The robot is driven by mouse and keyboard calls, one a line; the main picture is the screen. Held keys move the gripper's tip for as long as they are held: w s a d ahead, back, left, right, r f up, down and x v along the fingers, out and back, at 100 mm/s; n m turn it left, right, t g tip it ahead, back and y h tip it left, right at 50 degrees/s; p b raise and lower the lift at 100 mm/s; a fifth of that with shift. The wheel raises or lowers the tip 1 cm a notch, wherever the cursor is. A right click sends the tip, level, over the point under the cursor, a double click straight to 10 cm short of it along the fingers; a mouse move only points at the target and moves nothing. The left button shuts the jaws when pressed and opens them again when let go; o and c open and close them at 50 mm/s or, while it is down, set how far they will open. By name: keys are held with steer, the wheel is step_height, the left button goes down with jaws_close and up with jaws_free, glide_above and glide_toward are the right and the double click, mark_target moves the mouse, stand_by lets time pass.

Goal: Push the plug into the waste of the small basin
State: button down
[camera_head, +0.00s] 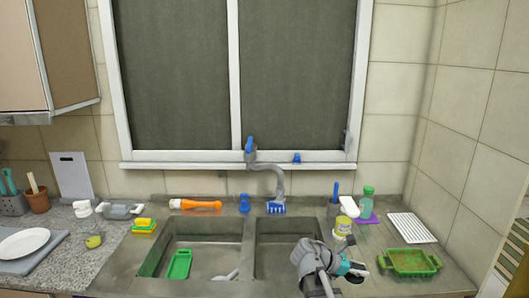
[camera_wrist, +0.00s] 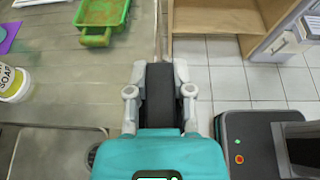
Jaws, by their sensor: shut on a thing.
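My gripper (camera_head: 358,270) is to the right of the small basin (camera_head: 275,240), over the worktop, with its teal band showing. In the wrist view my gripper (camera_wrist: 160,92) has its grey fingers on either side of a black thing, which looks like the plug (camera_wrist: 160,85), and is shut on it. The small basin also shows in the wrist view (camera_wrist: 45,150) at lower left. My arm covers the basin's right side in the head view.
A green tray (camera_head: 408,261) lies right of my gripper. A soap tub (camera_head: 342,226), green bottle (camera_head: 368,192) and white rack (camera_head: 411,227) stand behind. The tap (camera_head: 270,170) rises behind the basins. The large basin (camera_head: 210,235) at left holds a green board (camera_head: 180,264).

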step_height(320, 180, down, 8)
steer(key=b, duration=0.7)
step_height(320, 180, up, 10)
steer(key=p, duration=0.9)
steer(key=shift+f, duration=0.2)
steer(key=shift+f, duration=0.1)
